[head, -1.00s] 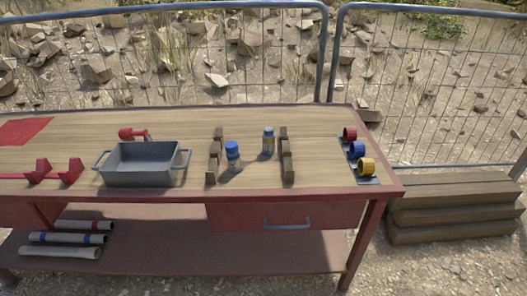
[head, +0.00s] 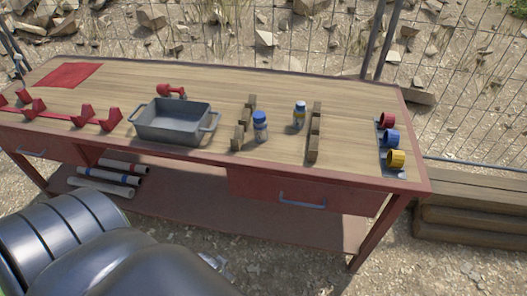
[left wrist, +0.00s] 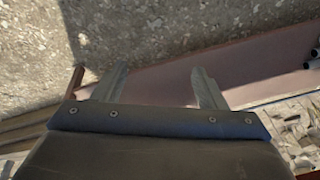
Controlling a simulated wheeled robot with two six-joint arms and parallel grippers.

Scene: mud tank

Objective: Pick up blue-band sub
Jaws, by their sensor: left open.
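The blue-band sub (head: 110,176) is a pale grey tube with blue bands. It lies on the lower shelf of the bench in the head view, between a red-band tube (head: 122,166) and a plain pale tube (head: 100,188). My left gripper (left wrist: 159,72) is open in the left wrist view, with nothing between its fingers. Parts of tubes (left wrist: 314,59) show at the right edge of that view, apart from the fingers; I cannot tell which tubes they are. My left arm fills the lower left of the head view. My right gripper is not in view.
The red lower shelf (head: 270,215) is bare right of the tubes. The red drawer (head: 300,193) overhangs it. On the bench top stand a grey tray (head: 175,133), blue-capped bottles (head: 260,128), wooden racks (head: 313,145) and coloured rings (head: 396,158). Stacked timbers (head: 470,215) lie at right.

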